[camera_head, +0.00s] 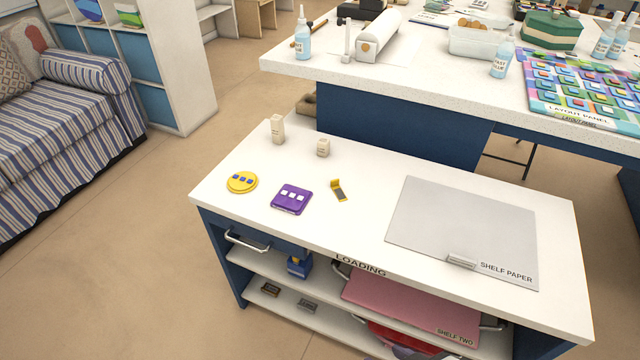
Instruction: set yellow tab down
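A small yellow piece with a dark face (339,191), which looks like the yellow tab, rests on the white top of the loading cart (360,240). It lies between a purple square piece (291,198) with pale squares and a grey sheet marked shelf paper (450,225). A round yellow disc (242,182) with small blue squares lies at the left of the same top. Neither of my grippers is in view, and nothing is seen holding the yellow piece.
Two small cream blocks stand near the cart's back edge, one taller (277,129) and one shorter (323,147). A small metal block (461,262) sits on the shelf paper. A white worktable (400,75) with bottles and a layout panel (585,90) stands behind. The cart's front strip is clear.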

